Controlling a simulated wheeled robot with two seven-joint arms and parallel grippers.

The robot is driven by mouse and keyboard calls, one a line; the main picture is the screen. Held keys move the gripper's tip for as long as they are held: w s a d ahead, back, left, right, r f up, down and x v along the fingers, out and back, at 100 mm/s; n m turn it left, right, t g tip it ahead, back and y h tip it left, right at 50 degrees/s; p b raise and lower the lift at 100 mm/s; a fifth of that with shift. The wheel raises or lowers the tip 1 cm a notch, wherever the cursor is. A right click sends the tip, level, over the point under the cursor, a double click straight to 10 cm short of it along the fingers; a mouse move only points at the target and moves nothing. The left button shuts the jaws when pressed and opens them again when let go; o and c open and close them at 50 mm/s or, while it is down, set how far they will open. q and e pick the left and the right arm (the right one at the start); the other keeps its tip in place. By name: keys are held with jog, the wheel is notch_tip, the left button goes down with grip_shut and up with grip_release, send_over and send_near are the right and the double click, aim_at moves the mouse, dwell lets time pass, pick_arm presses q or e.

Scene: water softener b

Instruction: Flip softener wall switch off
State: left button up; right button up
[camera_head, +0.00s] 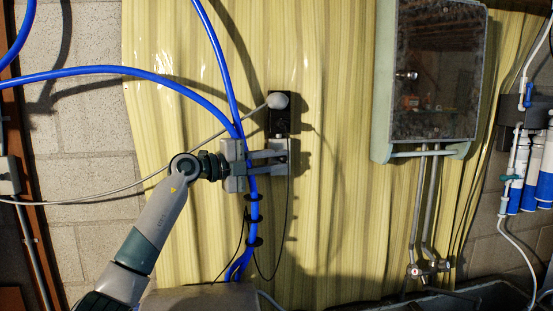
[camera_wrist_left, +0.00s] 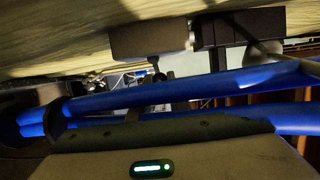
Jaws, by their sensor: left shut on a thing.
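The softener wall switch looks like a small grey box (camera_head: 278,144) directly below a black socket box (camera_head: 279,122) on the yellow wall panel. My left gripper (camera_head: 283,162) reaches in from the left, with its fingers at the switch's lower part. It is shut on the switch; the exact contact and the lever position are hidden. In the left wrist view the grey switch box (camera_wrist_left: 150,38) sits beside the black socket box (camera_wrist_left: 240,27), with a small dark part below it. My right gripper is not in view.
Blue hoses (camera_head: 226,72) run down behind my left gripper and cross the left wrist view (camera_wrist_left: 190,90). A grey plug (camera_head: 277,100) with a cable sits in the socket. A glass-fronted cabinet (camera_head: 437,75) hangs to the right. Bare panel lies between.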

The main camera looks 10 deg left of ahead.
pick_arm(q)
jog(key=shift+a+f, duration=0.1)
jog(key=shift+f, duration=0.2)
jog(key=shift+a+f, duration=0.1)
jog(key=shift+f, duration=0.35)
jog(key=shift+w+f, duration=0.1)
jog(key=shift+f, duration=0.05)
dwell(0.4)
jog(key=o, duration=0.9)
jog(key=shift+a, duration=0.1)
